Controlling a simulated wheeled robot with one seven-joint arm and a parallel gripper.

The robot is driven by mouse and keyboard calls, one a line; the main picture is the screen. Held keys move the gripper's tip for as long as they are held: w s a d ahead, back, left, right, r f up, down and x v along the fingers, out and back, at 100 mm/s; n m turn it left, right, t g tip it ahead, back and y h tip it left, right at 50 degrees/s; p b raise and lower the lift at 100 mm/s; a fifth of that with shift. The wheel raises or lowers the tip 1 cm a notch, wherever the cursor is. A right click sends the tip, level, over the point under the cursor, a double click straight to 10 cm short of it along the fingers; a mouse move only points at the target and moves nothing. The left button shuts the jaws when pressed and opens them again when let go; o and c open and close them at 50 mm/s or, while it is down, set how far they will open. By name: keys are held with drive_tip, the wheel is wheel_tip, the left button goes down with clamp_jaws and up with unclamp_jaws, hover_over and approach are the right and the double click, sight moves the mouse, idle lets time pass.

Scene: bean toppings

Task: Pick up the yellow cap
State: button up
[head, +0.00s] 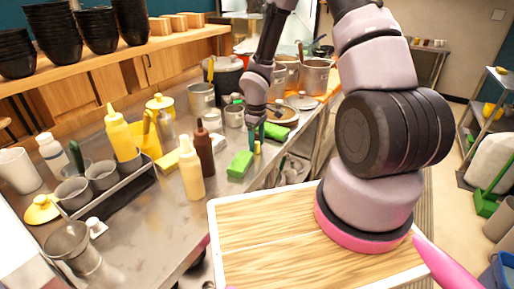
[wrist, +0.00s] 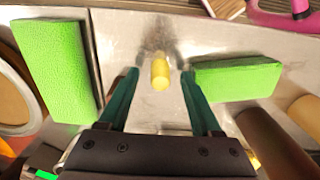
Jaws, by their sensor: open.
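The yellow cap (wrist: 160,73) is a small yellow cylinder on the metal counter, ahead of my gripper in the wrist view. It also shows in the head view (head: 257,147), beside the green block and just under my gripper. My gripper (wrist: 160,78) has two dark green fingers spread wide, with the cap between their tips in the picture. The fingers look open and empty. In the head view my gripper (head: 255,132) points down over the counter. I cannot tell how far the fingertips are above the counter.
A green block (wrist: 238,78) lies close by the right finger, and another green block (wrist: 55,70) is at left. A brown bottle (head: 204,153) and a pale yellow bottle (head: 190,170) stand left of my gripper. The counter edge is close on the right.

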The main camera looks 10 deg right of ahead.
drive_tip(key=c, duration=0.9)
drive_tip(key=shift+c, duration=0.2)
